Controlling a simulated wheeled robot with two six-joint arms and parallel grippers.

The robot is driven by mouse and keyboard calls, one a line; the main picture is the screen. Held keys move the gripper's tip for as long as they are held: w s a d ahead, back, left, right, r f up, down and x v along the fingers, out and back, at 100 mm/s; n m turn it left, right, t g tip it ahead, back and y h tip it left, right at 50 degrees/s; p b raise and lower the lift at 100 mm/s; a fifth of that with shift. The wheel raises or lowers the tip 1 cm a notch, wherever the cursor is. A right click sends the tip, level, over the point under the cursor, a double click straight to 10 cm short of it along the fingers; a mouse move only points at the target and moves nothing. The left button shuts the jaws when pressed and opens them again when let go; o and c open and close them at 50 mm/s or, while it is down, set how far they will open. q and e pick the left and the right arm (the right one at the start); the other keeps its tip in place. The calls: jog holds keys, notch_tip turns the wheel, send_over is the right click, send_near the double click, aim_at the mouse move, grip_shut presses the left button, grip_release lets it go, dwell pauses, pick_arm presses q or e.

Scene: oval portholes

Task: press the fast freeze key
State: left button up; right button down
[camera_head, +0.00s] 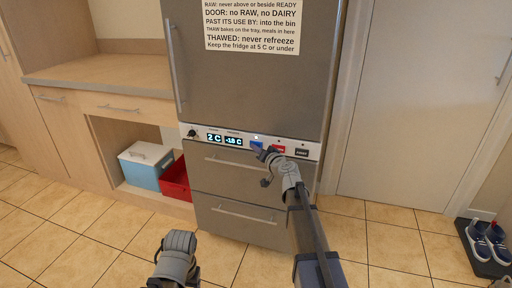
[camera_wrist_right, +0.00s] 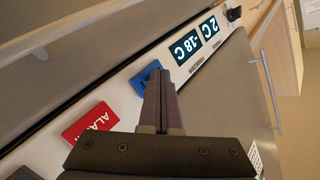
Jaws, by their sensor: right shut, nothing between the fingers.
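The fridge-freezer's control strip (camera_head: 227,134) runs between its upper door and its drawers. A blue key (camera_head: 256,145) sits on it, right of the two displays; its label is not readable. In the right wrist view the blue key (camera_wrist_right: 146,77) is partly covered by my fingers. My right gripper (camera_head: 262,152) is shut and empty, its fingertips (camera_wrist_right: 158,78) at the blue key. I cannot tell whether they touch it. A small pale light shows above the key. Only a grey part of my left arm shows at the bottom; its gripper is not visible.
A red alarm key (camera_head: 278,149) and a black key (camera_head: 302,152) sit right of the blue one. The temperature displays (camera_head: 224,139) read 2 C and -18 C. Drawer handles (camera_head: 240,163) stick out below. A red crate (camera_head: 176,180) and a cool box (camera_head: 146,164) stand left.

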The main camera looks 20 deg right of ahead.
jog(key=shift+s+a, duration=0.25)
jog(key=shift+s, duration=0.15)
dwell(0.3)
jog(key=s+a, duration=0.3)
jog(key=s, duration=0.2)
jog(key=shift+a, duration=0.2)
